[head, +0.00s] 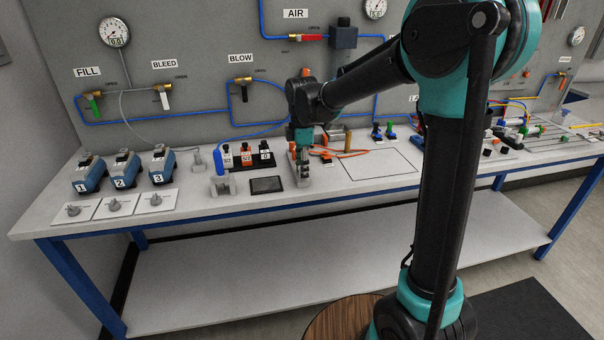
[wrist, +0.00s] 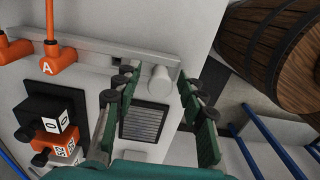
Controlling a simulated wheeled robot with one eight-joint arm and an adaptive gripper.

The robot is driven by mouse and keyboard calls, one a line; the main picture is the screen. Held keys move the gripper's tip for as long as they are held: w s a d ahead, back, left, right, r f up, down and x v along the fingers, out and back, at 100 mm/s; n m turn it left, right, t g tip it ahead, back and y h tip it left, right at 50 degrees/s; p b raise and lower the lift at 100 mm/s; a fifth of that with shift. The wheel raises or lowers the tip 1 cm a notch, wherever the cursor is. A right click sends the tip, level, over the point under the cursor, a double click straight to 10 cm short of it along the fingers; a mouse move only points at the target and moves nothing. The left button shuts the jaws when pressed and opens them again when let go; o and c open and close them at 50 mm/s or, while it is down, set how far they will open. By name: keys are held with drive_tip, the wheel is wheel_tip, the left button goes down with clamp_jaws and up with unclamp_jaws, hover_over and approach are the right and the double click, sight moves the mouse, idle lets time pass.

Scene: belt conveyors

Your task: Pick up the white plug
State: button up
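A short white plug (wrist: 160,79), a rounded cylinder, sits at the grey rail (wrist: 90,47) in the wrist view. My gripper (wrist: 152,84) has its green fingers spread wide, one on each side of the plug. I see a gap on both sides, so the fingers do not appear to grip it. In the head view my gripper (head: 302,160) points down at the bench beside the orange fittings. The plug cannot be made out there.
An orange fitting marked A (wrist: 52,60) with an orange tube stands left of the plug. A black block with numbered parts (wrist: 45,108) and a dark ribbed panel (wrist: 145,122) lie close by. A wooden barrel (wrist: 270,50) stands beyond the bench edge.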

clamp_jaws()
drive_tip(key=shift+r, duration=0.2)
